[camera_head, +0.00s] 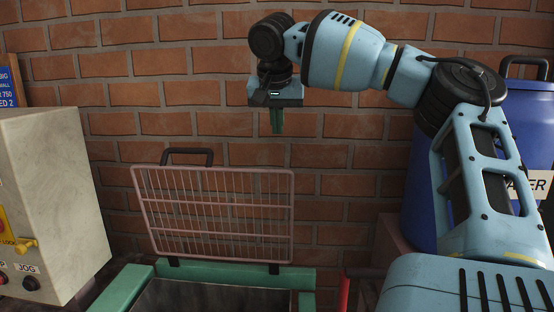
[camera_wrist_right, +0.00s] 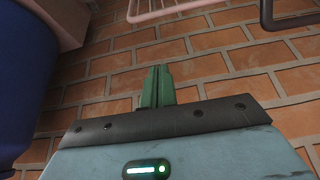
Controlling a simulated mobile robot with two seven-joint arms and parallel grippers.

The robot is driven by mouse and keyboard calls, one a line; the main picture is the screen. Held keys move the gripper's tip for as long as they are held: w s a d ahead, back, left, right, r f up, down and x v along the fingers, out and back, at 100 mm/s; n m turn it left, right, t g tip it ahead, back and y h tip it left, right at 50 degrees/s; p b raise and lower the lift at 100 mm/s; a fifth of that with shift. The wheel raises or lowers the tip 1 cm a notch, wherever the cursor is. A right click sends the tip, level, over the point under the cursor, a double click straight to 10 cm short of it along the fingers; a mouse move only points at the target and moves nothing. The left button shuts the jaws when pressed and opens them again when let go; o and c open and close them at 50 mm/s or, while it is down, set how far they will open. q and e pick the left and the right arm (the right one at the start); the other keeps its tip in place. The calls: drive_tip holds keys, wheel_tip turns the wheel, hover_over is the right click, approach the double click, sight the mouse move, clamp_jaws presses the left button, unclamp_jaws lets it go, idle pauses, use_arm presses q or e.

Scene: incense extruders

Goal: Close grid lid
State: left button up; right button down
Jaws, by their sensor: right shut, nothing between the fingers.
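The grid lid (camera_head: 213,212) is a pinkish wire frame standing upright, open, at the back of a green-rimmed hopper (camera_head: 135,287). A dark handle (camera_head: 187,152) sits on its top edge at the left. Two dark hinges join the lid's lower edge to the rim. My right gripper (camera_head: 277,130) is shut and empty, pointing down above the lid's top right part, apart from it. In the right wrist view the shut green fingers (camera_wrist_right: 158,80) face the brick wall. The lid's edge (camera_wrist_right: 165,10) and handle (camera_wrist_right: 290,20) show at the top there. My left gripper is not in view.
A beige control box (camera_head: 55,200) with buttons stands at the left. A blue barrel (camera_head: 420,200) stands at the right behind my right arm. A red bar (camera_head: 345,290) rises right of the hopper. The brick wall (camera_head: 340,150) is close behind the lid.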

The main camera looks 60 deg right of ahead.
sight(278, 182)
drive_tip(key=shift+f, duration=0.1)
